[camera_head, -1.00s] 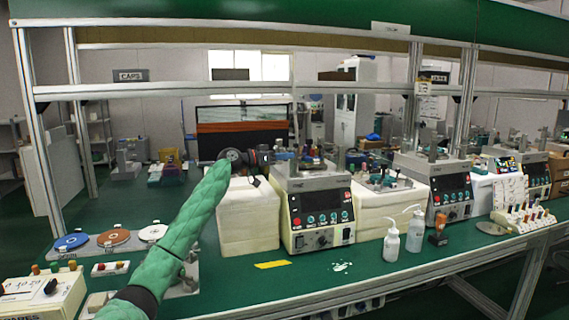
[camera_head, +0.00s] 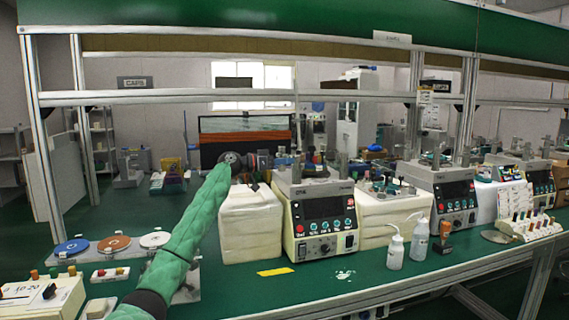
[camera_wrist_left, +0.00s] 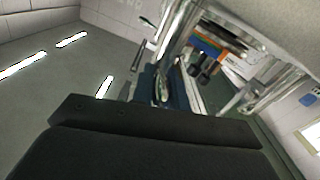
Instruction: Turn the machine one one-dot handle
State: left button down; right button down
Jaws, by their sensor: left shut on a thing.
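Machine one (camera_head: 296,240) is the cream lapping machine near the middle of the bench in the head view. It has a dark screen, red and teal buttons and metal parts on top. My left gripper (camera_head: 283,161) is at the upper left of this machine, reached by my green-sleeved arm. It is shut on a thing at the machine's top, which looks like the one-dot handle. The handle and its dot are too small and too covered to make out. The left wrist view shows a dark block in front and metal bars beyond it. My right gripper is not in view.
Cream blocks stand left (camera_head: 250,222) and right (camera_head: 388,222) of machine one. Two white bottles (camera_head: 396,252) stand in front at right. A yellow strip (camera_head: 276,272) lies on the green bench. Colored discs (camera_head: 113,244) lie at left. A shelf rail runs above.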

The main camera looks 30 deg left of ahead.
pick_arm(q)
jog(key=c, duration=1.5)
grip_release()
jog(key=shift+w+d, duration=0.1)
jog(key=shift+w, duration=0.05)
jog(key=shift+o, duration=0.6)
jog(key=shift+w+d+f, duration=0.2)
jog(key=shift+w+d, duration=0.1)
jog(key=b+v, duration=0.1)
jog(key=v, duration=0.7)
